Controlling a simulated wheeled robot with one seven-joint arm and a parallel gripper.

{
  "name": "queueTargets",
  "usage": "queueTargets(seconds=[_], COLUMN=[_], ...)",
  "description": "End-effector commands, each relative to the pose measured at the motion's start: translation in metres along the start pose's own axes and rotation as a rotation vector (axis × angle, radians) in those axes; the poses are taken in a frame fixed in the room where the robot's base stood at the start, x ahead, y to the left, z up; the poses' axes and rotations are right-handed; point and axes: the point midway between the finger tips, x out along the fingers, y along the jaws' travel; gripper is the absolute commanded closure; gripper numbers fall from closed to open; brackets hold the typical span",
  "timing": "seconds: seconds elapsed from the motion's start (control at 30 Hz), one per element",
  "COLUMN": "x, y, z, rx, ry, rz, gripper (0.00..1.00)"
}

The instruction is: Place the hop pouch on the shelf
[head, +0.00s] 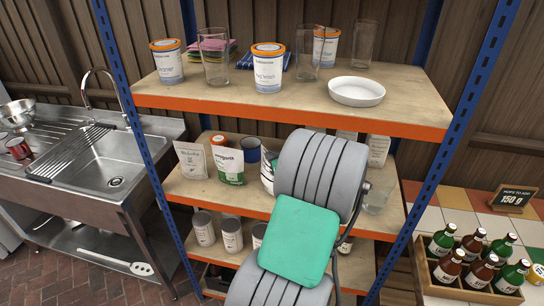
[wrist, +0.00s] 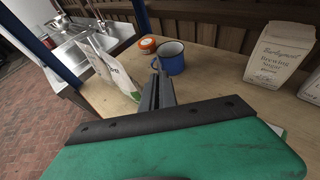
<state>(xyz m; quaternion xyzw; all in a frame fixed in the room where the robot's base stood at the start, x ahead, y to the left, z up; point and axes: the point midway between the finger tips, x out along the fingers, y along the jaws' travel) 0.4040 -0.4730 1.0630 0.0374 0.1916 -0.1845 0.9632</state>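In the head view, a pale pouch (head: 191,160) with dark print stands upright at the left end of the middle shelf. Beside it stands a white-and-green bag (head: 229,166); I cannot tell from the print which is the hop pouch. In the wrist view, the white-and-green bag (wrist: 115,59) stands left of my gripper (wrist: 158,72), apart from it. The black fingers are close together over the middle shelf, with nothing visible between them. In the head view my arm hides the gripper. Another white-and-green piece (head: 267,176) shows beside my arm, mostly hidden.
A blue mug (wrist: 170,57) stands just beyond the fingers, near an orange lid (wrist: 147,45). A brewing sugar bag (wrist: 281,49) stands at the right. The upper shelf (head: 208,93) holds jars, glasses and a white bowl (head: 356,91). A blue post (head: 130,105) bounds the left side.

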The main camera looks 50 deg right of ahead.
Motion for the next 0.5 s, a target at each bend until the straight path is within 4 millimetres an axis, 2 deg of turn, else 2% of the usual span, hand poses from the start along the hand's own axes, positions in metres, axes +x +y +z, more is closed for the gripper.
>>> queueTargets(seconds=[0.2, 0.5], x=[0.0018, 0.0016], y=[-0.0001, -0.0001], z=[-0.0040, -0.0038], rx=[0.000, -0.001], ry=[-0.001, -0.001], rz=[0.000, 0.000], gripper=[1.00, 0.74])
